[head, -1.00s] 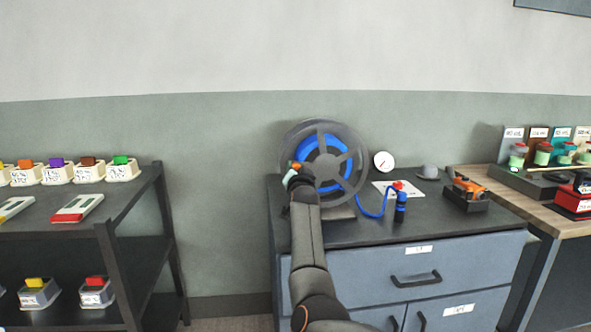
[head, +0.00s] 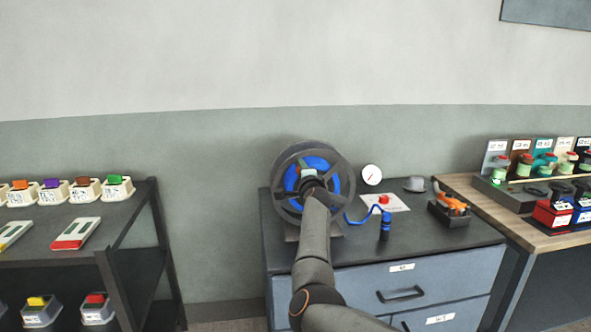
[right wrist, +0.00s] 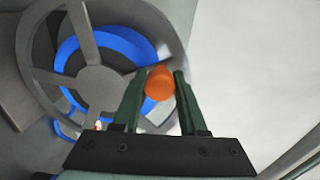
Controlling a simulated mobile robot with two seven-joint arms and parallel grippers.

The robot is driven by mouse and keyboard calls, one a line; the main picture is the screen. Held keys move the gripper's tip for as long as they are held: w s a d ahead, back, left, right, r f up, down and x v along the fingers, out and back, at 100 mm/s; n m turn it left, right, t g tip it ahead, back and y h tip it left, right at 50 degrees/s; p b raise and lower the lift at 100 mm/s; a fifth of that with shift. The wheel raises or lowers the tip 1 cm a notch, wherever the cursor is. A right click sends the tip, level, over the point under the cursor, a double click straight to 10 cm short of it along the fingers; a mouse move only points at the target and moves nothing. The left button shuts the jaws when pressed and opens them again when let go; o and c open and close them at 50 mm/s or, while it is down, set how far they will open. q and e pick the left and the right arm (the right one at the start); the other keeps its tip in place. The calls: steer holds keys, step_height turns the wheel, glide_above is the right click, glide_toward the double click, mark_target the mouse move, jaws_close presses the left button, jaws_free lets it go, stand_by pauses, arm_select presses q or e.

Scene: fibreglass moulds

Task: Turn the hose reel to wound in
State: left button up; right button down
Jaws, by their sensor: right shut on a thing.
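The hose reel (head: 290,203), with grey spoked side plates and blue hose (head: 336,184) wound inside, stands on the cabinet. Its orange crank knob (head: 308,173) is near the top of the hub in the head view. My right gripper (head: 309,180) is shut on this knob. In the right wrist view the knob (right wrist: 159,84) sits between the two green fingers (right wrist: 157,90), with the spoked reel (right wrist: 95,80) behind at left. My arm hides part of the reel. My left gripper is not in view.
Right of the reel are a round gauge (head: 371,175), a card with a red button (head: 384,200), a grey hat-shaped thing (head: 414,184) and an orange tool in a black tray (head: 450,213). A dark shelf rack (head: 150,215) stands at left, a wooden bench (head: 480,195) at right.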

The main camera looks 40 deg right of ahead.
steer(key=shift+s+d+r+m+p, duration=0.25)
steer(key=shift+s+d+m+p, duration=0.15)
steer(key=shift+d+m, duration=0.25)
steer(key=shift+s+d+r+m+p, duration=0.25)
steer(key=shift+s+d+m+p, duration=0.15)
steer(key=shift+m, duration=0.45)
steer(key=shift+c, duration=2.3)
jaws_free()
steer(key=v, duration=1.2)
steer(key=shift+s, duration=0.25)
steer(key=shift+f, duration=0.1)
